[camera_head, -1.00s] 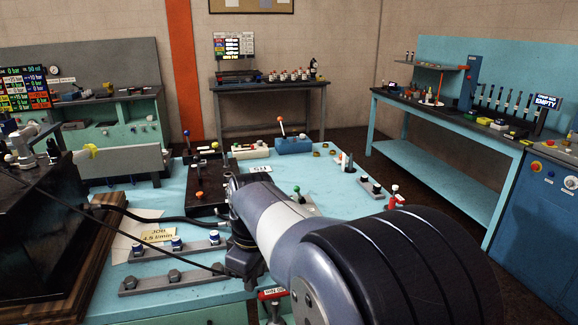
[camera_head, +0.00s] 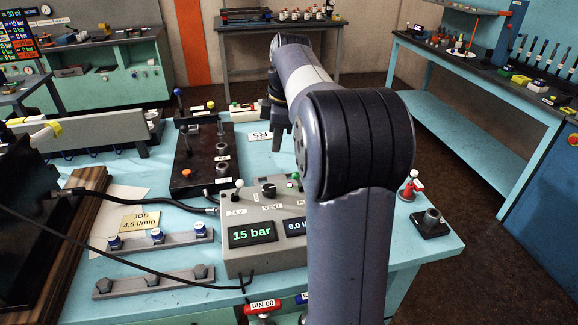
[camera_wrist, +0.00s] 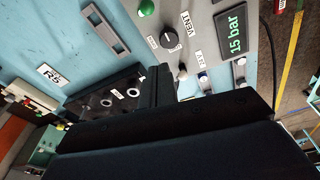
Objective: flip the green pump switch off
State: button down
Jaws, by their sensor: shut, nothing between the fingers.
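The grey control box (camera_head: 240,262) stands on the blue table, with a green-tipped pump switch (camera_head: 296,177) at its right, partly beside my arm. Its green knob also shows at the top edge of the wrist view (camera_wrist: 147,7). I cannot tell its exact lean. The box screen (camera_head: 252,233) reads 15 bar, and a second screen (camera_head: 295,227) is partly hidden by my arm. My gripper (camera_head: 277,146) is shut and empty, pointing down behind the box and apart from the switch. Its dark fingers show in the wrist view (camera_wrist: 160,85).
A black knob (camera_head: 269,188) marked VENT and a white-tipped 24 V toggle (camera_head: 239,184) share the box top. A dark lever block (camera_head: 195,160) stands to the left behind. A fitting on a dark base (camera_head: 431,222) stands at right. Hoses run in from the left.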

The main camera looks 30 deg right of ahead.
jog(key=f, duration=0.6)
jog(key=w+a+f, duration=0.1)
jog(key=f, duration=0.2)
jog(key=shift+a+f, duration=0.1)
jog(key=shift+f, duration=0.1)
jog(key=d, duration=0.1)
jog(key=s+d, duration=0.1)
jog(key=p, duration=0.1)
jog(key=shift+s+d+r, duration=0.1)
jog(key=shift+s+d, duration=0.15)
jog(key=shift+d, duration=0.15)
jog(key=shift+s+d, duration=0.15)
jog(key=shift+d, duration=0.2)
jog(key=shift+d+r+y, duration=0.15)
jog(key=shift+d+y, duration=0.1)
jog(key=shift+y, duration=0.05)
